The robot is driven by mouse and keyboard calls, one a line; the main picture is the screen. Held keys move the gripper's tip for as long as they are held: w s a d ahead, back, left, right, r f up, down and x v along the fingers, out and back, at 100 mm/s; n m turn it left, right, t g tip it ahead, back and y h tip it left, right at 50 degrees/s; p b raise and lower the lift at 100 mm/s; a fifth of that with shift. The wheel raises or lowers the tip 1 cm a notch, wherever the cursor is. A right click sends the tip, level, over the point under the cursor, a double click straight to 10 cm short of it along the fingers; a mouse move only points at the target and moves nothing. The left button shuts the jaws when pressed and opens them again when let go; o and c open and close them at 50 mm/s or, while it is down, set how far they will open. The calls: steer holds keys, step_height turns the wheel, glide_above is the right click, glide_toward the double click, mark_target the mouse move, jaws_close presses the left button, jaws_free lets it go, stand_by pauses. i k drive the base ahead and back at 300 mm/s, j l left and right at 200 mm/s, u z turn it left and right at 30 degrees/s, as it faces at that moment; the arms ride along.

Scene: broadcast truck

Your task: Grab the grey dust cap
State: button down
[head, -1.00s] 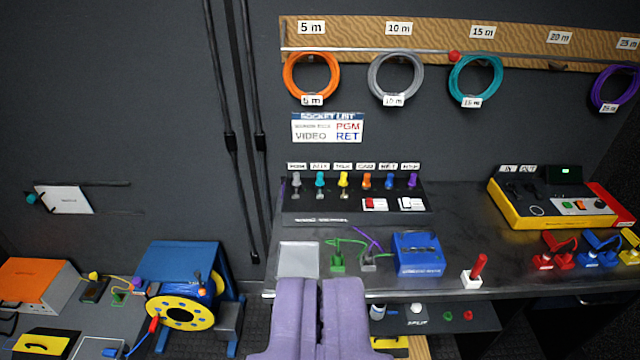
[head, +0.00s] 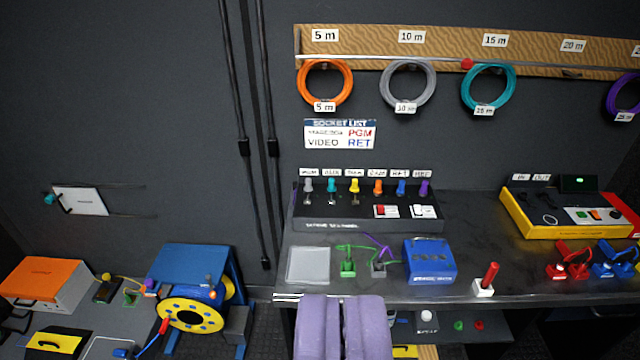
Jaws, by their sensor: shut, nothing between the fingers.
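A small grey cap (head: 308,185) sits at the left end of a row of coloured caps on the dark panel (head: 322,224) at the back of the counter. A second small grey piece (head: 378,268), by a purple cord, sits on the counter between a green piece and a blue box. I cannot tell for sure which of the two is the dust cap. My gripper (head: 343,298), with two purple fingers, is shut and empty at the counter's front edge, low in the picture. It is nearer than both grey pieces and apart from them.
A blue box (head: 429,261), a pale tray (head: 309,265), a green piece (head: 347,267) and a red-handled stand (head: 486,279) are on the counter (head: 470,235). A yellow-black unit (head: 560,213) is at right. A blue cable reel (head: 190,290) stands at lower left.

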mark_target(307, 188)
steer(key=i+j, duration=0.15)
steer(key=i, duration=0.55)
steer(key=i+j, duration=0.15)
steer(key=i, duration=0.6)
steer(key=i+j, duration=0.1)
steer(key=i, duration=0.6)
